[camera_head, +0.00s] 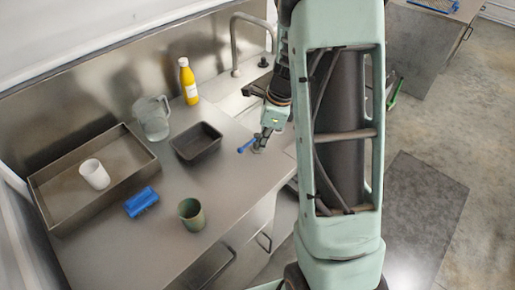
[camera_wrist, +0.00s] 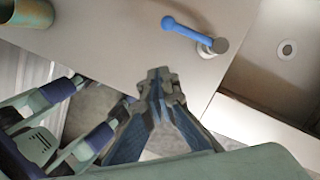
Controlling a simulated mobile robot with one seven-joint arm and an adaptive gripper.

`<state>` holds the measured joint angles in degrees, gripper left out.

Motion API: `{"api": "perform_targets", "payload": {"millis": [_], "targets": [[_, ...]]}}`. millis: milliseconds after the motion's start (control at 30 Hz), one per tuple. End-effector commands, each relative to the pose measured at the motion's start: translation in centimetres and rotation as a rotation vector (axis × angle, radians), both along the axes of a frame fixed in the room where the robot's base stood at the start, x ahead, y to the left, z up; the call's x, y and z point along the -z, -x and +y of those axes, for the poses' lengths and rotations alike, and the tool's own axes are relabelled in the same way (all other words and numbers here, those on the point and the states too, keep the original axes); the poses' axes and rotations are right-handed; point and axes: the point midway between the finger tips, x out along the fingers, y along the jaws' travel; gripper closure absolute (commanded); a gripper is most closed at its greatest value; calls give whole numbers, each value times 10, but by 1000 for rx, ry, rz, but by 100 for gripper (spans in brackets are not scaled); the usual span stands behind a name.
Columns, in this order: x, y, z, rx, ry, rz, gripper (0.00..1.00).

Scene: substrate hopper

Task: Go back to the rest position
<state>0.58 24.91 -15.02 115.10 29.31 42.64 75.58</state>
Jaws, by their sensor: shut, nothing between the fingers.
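My gripper (camera_head: 262,139) is shut and empty above the right end of the steel counter (camera_head: 225,190). In the wrist view, the closed fingertips (camera_wrist: 160,82) are over the counter's front edge. A blue lever on a round metal base (camera_head: 246,146) stands on the counter close to my gripper. In the wrist view the blue lever (camera_wrist: 181,28) lies just beyond the fingertips, and the fingers appear apart from it.
A steel tray (camera_head: 57,221) holds a white cup (camera_head: 94,174). A pitcher (camera_head: 152,118), yellow bottle (camera_head: 188,82), dark bin (camera_head: 196,144), blue brush-like block (camera_head: 141,201) and green cup (camera_head: 191,214) stand on the counter. A tap (camera_head: 235,45) rises behind the sink.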

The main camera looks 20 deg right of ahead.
Motion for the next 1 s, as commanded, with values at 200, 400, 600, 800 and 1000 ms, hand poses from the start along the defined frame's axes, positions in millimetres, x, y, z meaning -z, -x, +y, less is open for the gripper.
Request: {"api": "perform_targets", "payload": {"millis": [200,400,600,800,1000], "targets": [[-41,8,-5,-1,0,-1,100],[-64,13,-7,-1,0,1,100],[-69,15,-8,1,1,3,100],[-77,-4,-17,-103,85,-98,100],[-134,-64,-41,-448,386,-428,100]]}}
